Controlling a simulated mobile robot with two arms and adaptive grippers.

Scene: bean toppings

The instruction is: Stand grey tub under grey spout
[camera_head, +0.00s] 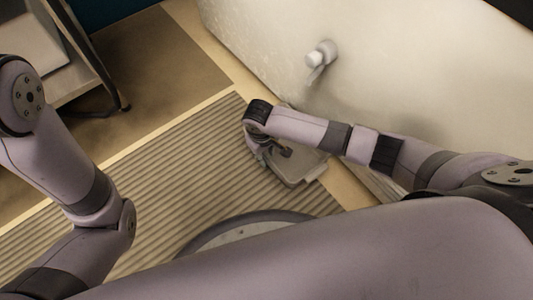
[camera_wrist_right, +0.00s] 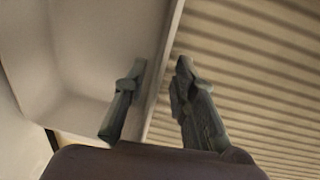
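The grey tub (camera_head: 313,163) rests low by the striped floor, close to the pale wall, partly hidden by my right arm. In the right wrist view its pale wall and hollow inside (camera_wrist_right: 85,50) fill the left side. My right gripper (camera_head: 262,160) is at the tub's left side. In the wrist view its two dark fingers (camera_wrist_right: 160,70) straddle the tub's rim, one inside and one outside, with gaps showing on both sides. The grey spout (camera_head: 316,72) juts from the pale wall, above and apart from the tub in the picture. My left gripper is out of view.
The large pale wall (camera_head: 420,70) bounds the right side. Striped flooring (camera_head: 180,170) lies open left of the tub. A metal-framed stand (camera_head: 90,55) is at the upper left. A round grey-rimmed shape (camera_head: 240,228) shows at the bottom.

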